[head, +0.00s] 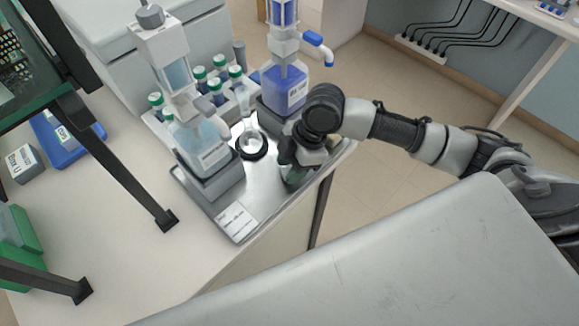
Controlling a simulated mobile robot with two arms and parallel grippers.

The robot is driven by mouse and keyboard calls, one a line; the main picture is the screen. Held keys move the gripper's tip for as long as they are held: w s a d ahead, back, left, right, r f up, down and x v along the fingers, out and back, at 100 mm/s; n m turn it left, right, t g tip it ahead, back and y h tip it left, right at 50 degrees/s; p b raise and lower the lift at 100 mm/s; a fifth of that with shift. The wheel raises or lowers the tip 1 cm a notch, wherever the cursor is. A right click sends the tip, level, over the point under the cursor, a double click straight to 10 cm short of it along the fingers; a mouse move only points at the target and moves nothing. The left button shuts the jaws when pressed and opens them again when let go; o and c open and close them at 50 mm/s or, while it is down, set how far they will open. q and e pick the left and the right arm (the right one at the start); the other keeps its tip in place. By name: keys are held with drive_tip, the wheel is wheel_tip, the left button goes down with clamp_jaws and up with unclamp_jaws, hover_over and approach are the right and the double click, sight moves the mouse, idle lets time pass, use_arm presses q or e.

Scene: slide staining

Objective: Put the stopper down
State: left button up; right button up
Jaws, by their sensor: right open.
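My right gripper (296,168) points down over the right front part of the metal tray (262,201). Its jaws are open, but the wrist above hides most of them. A small dark green thing (294,179) shows right at the fingertips, low over the tray. It may be the stopper, but it is too covered to be sure, and I cannot tell whether it touches the tray. A small clear glass vessel (252,137) stands in a black ring (252,154) just left of the gripper. My left gripper is not in view.
A bottle dispenser with pale blue liquid (202,146) stands left on the tray, and one with dark blue liquid (284,89) behind the gripper. Several capped bottles (216,87) stand at the back.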

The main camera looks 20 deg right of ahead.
drive_tip(key=v, duration=1.1)
drive_tip(key=shift+b, duration=0.35)
drive_tip(key=shift+s, duration=0.1)
